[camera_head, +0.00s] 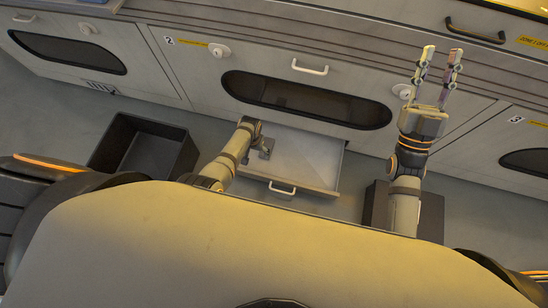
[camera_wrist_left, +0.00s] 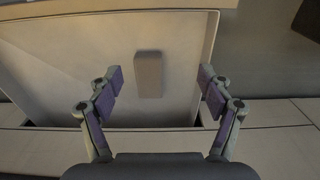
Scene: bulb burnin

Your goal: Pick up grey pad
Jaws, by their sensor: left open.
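The grey pad (camera_wrist_left: 149,74) is a small upright-looking block in the left wrist view. It lies on the pale floor of the open drawer (camera_head: 315,160), which also shows in the left wrist view (camera_wrist_left: 80,60). My left gripper (camera_wrist_left: 160,88) is open, with its purple-lined fingers spread to either side of the pad and apart from it. In the head view the left gripper (camera_head: 263,147) reaches over the left part of the drawer, and I cannot make out the pad there. My right gripper (camera_head: 438,68) is open and empty, raised in front of the cabinets at the right.
A dark open bin (camera_head: 145,148) stands on the floor left of the drawer. A dark box (camera_head: 431,213) stands at the right, partly behind my right arm. Cabinet fronts with a dark oval window (camera_head: 305,100) and a pale handle (camera_head: 310,68) rise above the drawer.

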